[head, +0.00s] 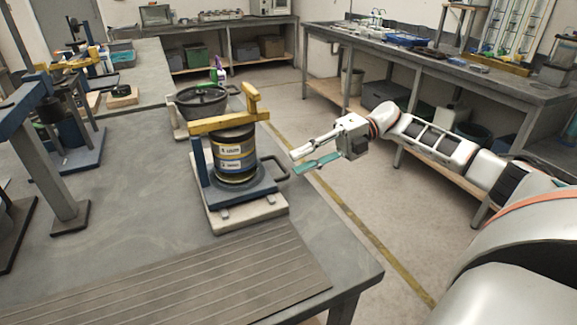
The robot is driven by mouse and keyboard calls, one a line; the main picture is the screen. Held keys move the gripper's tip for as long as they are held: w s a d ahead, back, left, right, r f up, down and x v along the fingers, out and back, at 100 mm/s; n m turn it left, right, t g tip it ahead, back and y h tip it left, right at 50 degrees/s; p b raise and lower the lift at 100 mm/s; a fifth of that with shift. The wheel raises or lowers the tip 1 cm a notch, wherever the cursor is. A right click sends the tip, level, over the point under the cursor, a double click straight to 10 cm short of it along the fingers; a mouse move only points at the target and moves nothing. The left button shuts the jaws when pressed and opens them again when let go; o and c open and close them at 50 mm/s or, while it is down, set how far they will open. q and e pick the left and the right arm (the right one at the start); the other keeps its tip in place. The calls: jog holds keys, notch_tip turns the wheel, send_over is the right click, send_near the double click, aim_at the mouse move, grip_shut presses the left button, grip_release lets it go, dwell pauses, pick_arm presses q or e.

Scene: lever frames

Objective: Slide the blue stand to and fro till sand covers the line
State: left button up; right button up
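The blue stand (201,170) stands on a pale base plate (250,213) on the grey table. It carries a banded cylinder (234,156) with white labels, under a yellow top bar (222,121). A dark loop handle (284,172) sticks out from the stand's right side. No sand or line can be made out at this size. My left gripper is not in view.
A ribbed mat (200,285) lies at the table's front. A dark round pan (200,102) stands behind the stand. Another blue frame (55,150) stands at the left. Bare tabletop (135,180) lies left of the stand. The table's right edge is close to the stand.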

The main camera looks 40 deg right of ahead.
aim_at(284, 167)
jog(key=shift+x, duration=2.65)
grip_shut()
